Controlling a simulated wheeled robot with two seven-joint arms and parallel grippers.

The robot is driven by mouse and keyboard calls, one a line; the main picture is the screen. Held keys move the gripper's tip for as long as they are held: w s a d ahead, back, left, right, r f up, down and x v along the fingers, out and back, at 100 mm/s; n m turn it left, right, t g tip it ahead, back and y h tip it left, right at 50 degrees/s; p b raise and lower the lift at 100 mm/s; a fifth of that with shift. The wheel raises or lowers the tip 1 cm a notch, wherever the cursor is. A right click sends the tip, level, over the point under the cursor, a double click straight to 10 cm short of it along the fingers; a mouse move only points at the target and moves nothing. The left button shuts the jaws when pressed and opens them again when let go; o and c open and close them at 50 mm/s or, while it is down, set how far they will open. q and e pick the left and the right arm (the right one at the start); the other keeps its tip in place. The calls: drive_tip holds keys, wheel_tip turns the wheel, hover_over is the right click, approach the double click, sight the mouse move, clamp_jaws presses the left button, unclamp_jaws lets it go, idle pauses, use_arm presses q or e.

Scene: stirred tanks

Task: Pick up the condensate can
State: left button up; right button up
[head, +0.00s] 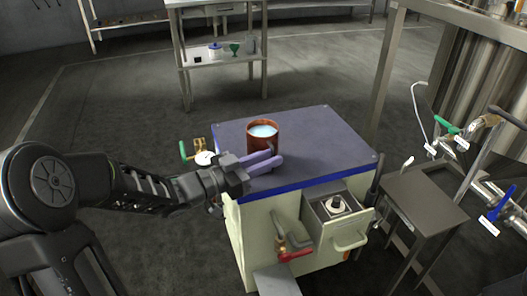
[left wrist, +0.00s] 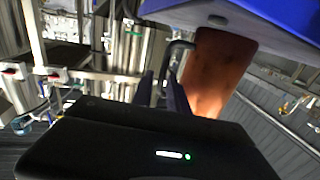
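The condensate can (head: 263,135) is a reddish-brown cylinder with an open top and pale bluish contents. It stands upright on the dark top of a cream cabinet (head: 325,140). In the left wrist view the can (left wrist: 210,75) shows upside down, with a dark handle (left wrist: 182,44) on its side. My left gripper (head: 270,162) is low over the cabinet top, just in front of the can. Its two fingers (left wrist: 163,95) are a little apart, close to the handle; whether the handle lies between them is hard to tell. My right gripper is not in view.
The cabinet front carries a red-handled valve (head: 293,252) and a drawer-like box (head: 338,208). A green-handled valve (head: 184,151) is at its left side. A small grey table (head: 425,195) and piping with a blue handle (head: 498,208) stand at right. The right part of the cabinet top is clear.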

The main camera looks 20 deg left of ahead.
use_arm(q)
drive_tip(key=x, duration=0.1)
drive_tip(key=b+x, duration=0.1)
drive_tip(key=x, duration=0.2)
drive_tip(key=shift+a+f+b, duration=0.1)
drive_tip(key=shift+f+b, duration=0.15)
drive_tip(key=shift+b, duration=0.05)
drive_tip(key=shift+w+d, duration=0.2)
drive_tip(key=shift+w, duration=0.05)
drive_tip(key=shift+r, duration=0.15)
drive_tip(key=shift+c, duration=0.5)
clamp_jaws()
idle(0.5)
drive_tip(key=shift+r, duration=0.1)
